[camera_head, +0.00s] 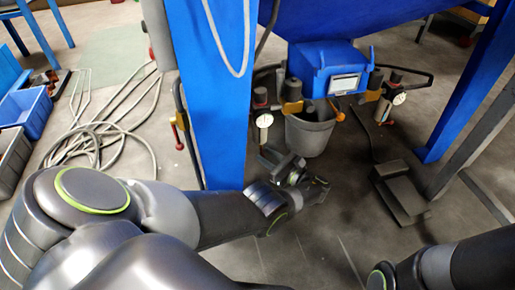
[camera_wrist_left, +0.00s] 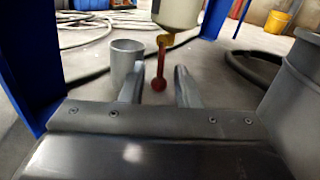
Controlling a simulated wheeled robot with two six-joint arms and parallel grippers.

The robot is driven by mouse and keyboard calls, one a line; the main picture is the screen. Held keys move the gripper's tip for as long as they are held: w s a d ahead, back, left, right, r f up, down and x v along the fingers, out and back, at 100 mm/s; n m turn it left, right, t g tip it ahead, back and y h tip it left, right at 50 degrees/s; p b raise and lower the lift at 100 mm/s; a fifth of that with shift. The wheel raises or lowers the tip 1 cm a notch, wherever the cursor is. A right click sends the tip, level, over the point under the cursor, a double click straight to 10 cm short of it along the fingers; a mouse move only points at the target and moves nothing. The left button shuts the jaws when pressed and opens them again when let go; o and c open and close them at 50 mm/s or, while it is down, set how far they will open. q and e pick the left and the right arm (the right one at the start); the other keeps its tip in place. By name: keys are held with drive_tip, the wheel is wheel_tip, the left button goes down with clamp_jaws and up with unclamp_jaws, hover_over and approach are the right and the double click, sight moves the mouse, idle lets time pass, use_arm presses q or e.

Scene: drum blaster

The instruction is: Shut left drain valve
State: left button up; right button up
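In the left wrist view, a red lever (camera_wrist_left: 160,68) with a ball end hangs straight down from a yellow fitting (camera_wrist_left: 165,39) under a cream cylinder (camera_wrist_left: 177,12). My left gripper (camera_wrist_left: 158,82) is open, with one finger on each side of the lever as seen from the wrist. I cannot tell whether either finger touches it. In the head view my left gripper (camera_head: 287,166) is low, beside the grey bucket (camera_head: 310,132) and right of the blue leg. The lever cannot be made out there. My right arm shows at the lower right, but its gripper is out of view.
The blue leg (camera_head: 212,90) stands close to my left forearm. The bucket wall (camera_wrist_left: 298,95) is close on the right in the wrist view, and a grey cup (camera_wrist_left: 126,58) is at left. A dark pedal (camera_head: 400,195) and hoses (camera_head: 110,140) lie on the floor.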

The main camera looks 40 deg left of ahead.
sight(262, 154)
use_arm(q)
drive_tip(key=shift+w+a, duration=0.15)
drive_tip(key=shift+a, duration=1)
drive_tip(key=shift+w+a, duration=0.1)
drive_tip(key=shift+a, duration=1)
drive_tip(key=shift+c, duration=0.2)
clamp_jaws()
